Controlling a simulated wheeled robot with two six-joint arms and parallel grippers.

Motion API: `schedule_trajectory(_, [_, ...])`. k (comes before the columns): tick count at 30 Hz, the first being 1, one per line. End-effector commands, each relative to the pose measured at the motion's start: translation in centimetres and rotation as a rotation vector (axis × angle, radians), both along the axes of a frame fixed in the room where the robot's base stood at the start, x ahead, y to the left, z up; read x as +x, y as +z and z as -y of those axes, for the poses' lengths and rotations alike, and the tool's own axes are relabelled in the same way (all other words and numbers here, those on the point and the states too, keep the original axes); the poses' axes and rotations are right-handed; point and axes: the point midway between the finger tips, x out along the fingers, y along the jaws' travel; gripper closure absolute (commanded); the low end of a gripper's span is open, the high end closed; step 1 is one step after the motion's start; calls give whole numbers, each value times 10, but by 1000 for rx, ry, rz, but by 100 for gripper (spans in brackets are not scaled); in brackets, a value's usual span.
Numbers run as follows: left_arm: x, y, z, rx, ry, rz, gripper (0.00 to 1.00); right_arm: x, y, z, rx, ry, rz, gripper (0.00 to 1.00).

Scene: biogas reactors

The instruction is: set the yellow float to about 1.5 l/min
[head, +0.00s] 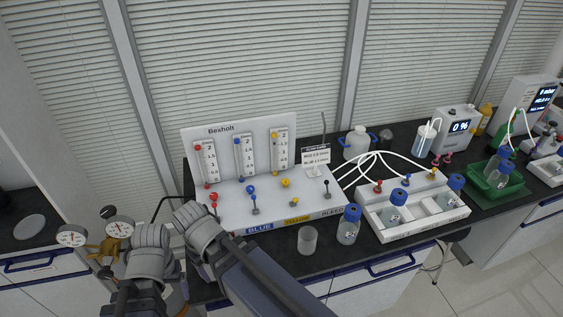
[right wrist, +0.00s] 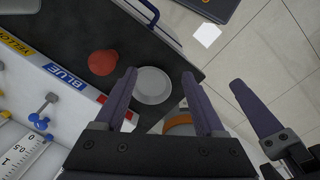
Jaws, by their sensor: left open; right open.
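The white Bexholt panel (head: 222,160) carries red, blue and yellow flow tubes. The yellow tube (head: 280,150) is the rightmost, with small yellow parts at its top and bottom; its float reading is too small to tell. A yellow knob (head: 285,183) sits below it, above the yellow label (head: 297,220). The yellow label also shows in the right wrist view (right wrist: 15,43). My right gripper (right wrist: 165,80) is open and empty, in front of the panel's lower left end. My left gripper (head: 135,295) is low at the left, away from the yellow knob, its fingers mostly hidden.
A glass beaker (head: 307,240) and a blue-capped bottle (head: 349,225) stand before the panel. A white bottle rack (head: 400,232) is to the right, with white tubes above. Two gauges (head: 120,228) stand at the left.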

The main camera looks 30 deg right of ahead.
Motion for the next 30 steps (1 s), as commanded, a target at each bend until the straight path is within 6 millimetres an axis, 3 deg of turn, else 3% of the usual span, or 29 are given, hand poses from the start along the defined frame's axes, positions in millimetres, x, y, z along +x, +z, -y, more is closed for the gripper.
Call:
schedule_trajectory(5, [0, 1, 0, 0, 0, 0, 17, 79, 0, 53, 74, -67, 67, 28])
schedule_trajectory(8, [0, 1, 0, 0, 0, 0, 17, 121, 2, 99, 114, -106, 122, 28])
schedule_trajectory(12, [0, 1, 0, 0, 0, 0, 17, 171, 5, 178, 149, -162, 211, 28])
schedule_trajectory(15, [0, 2, 0, 0, 0, 0, 17, 196, 9, 236, 160, -198, 276, 28])
schedule_trajectory(18, [0, 2, 0, 0, 0, 0, 17, 211, 12, 290, 161, -228, 331, 28])
schedule_trajectory(22, [0, 2, 0, 0, 0, 0, 17, 219, 16, 340, 156, -256, 382, 28])
schedule_trajectory(25, [0, 2, 0, 0, 0, 0, 17, 221, 17, 361, 151, -266, 404, 28])
schedule_trajectory(30, [0, 2, 0, 0, 0, 0, 17, 221, 18, 370, 150, -270, 415, 28])
